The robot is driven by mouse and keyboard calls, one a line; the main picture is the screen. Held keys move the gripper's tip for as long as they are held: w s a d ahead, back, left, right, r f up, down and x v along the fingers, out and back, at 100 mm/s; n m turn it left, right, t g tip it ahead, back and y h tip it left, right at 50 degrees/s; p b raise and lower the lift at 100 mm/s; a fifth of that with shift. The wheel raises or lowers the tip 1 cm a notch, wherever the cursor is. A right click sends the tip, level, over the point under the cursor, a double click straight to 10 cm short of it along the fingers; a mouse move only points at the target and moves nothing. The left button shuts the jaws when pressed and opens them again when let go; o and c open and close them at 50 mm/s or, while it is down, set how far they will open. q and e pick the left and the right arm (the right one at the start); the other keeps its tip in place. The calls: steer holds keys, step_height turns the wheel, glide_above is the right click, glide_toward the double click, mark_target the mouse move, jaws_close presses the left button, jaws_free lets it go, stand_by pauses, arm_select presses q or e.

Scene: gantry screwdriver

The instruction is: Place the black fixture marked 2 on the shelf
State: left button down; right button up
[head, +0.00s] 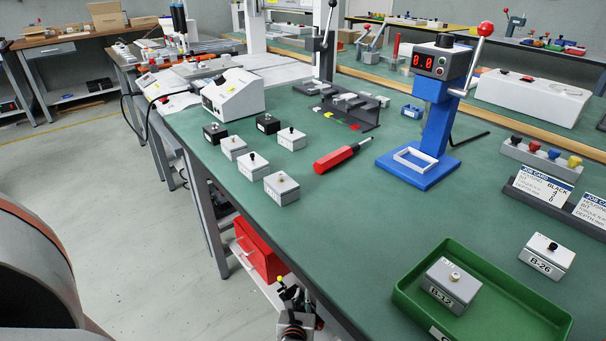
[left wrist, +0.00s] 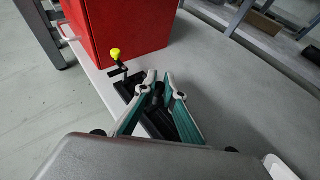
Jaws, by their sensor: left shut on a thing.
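My left gripper (head: 297,318) is low beside the bench in the head view, near the lower shelf (head: 258,293). In the left wrist view, its two fingers (left wrist: 160,82) are closed around the post of a black fixture (left wrist: 128,86) with a yellow knob. The fixture is over the pale shelf (left wrist: 235,100), close to a red box (left wrist: 125,25). I cannot tell whether its base touches the shelf. The fingers hide part of it, and no number on it is readable. My right gripper is not in view.
The red box also shows in the head view (head: 258,248). Shelf surface to the right of the fixture is clear in the left wrist view. Above is the green bench top (head: 335,220), with several grey boxes, a red screwdriver (head: 338,157) and a green tray (head: 500,305).

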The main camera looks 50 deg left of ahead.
arm_select(q)
steer(key=shift+w, duration=0.1)
steer(key=c, duration=2.1)
jaws_free()
steer(key=shift+c, duration=0.2)
steer(key=shift+f, duration=0.1)
steer(key=p+v, duration=0.2)
steer(key=v, duration=0.5)
steer(key=shift+s+d+r, duration=0.2)
steer(key=shift+s, duration=0.1)
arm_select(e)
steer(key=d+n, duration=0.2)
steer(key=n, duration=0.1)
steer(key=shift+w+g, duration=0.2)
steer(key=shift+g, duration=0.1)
